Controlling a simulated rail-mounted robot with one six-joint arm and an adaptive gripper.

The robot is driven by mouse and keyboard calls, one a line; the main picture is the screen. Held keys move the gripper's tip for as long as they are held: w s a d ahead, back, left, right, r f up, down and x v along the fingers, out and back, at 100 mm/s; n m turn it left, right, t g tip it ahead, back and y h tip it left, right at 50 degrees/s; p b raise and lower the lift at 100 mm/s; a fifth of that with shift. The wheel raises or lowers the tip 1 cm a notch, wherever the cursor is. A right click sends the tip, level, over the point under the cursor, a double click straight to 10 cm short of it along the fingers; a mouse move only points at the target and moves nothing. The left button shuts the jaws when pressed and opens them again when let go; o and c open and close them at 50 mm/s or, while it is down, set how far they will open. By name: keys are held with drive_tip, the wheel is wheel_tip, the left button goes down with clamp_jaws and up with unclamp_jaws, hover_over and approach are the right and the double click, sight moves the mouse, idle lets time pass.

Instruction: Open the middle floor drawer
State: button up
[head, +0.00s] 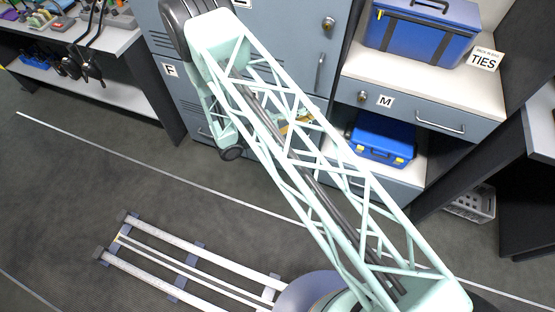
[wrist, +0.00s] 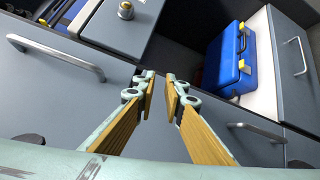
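My gripper (wrist: 160,82) is open and empty, its two yellow-padded fingers apart. In the wrist view it points toward grey drawer fronts. One grey front (wrist: 50,105) at left carries a metal bar handle (wrist: 55,58), left of the fingers and apart from them. Another bar handle (wrist: 256,131) is on the front below the blue case, right of the fingers. I cannot tell for sure which front is the middle floor drawer. In the head view my arm's lattice hides much of the low fronts, and my gripper (head: 297,124) shows only partly behind it.
A blue case (head: 385,138) stands on an open shelf under the M-labelled drawer (head: 410,106). Another blue box (head: 422,30) labelled TIES stands above. A grey cabinet with an F label (head: 170,70) is at left. A crate (head: 472,203) is low at right.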

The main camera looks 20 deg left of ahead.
drive_tip(key=s+a+f+n+t+y+b, duration=0.1)
drive_tip(key=s+a+f+y, duration=0.2)
drive_tip(key=f, duration=1.1)
drive_tip(key=s+a+f+n+t+y, duration=0.1)
drive_tip(key=a+f, duration=0.6)
drive_tip(key=f, duration=0.7)
drive_tip(key=s+a+f+n+t+y+b, duration=0.1)
drive_tip(key=s+a+f+y, duration=0.4)
drive_tip(key=f, duration=1)
drive_tip(key=shift+s+a+n+t+y+b, duration=0.3)
drive_tip(key=shift+s+n+t+y, duration=0.2)
drive_tip(key=shift+n+y, duration=0.65)
drive_tip(key=shift+w+f, duration=0.1)
drive_tip(key=shift+w, duration=0.1)
drive_tip(key=shift+b+x, duration=1.75)
drive_tip(key=shift+x, duration=5)
clamp_jaws()
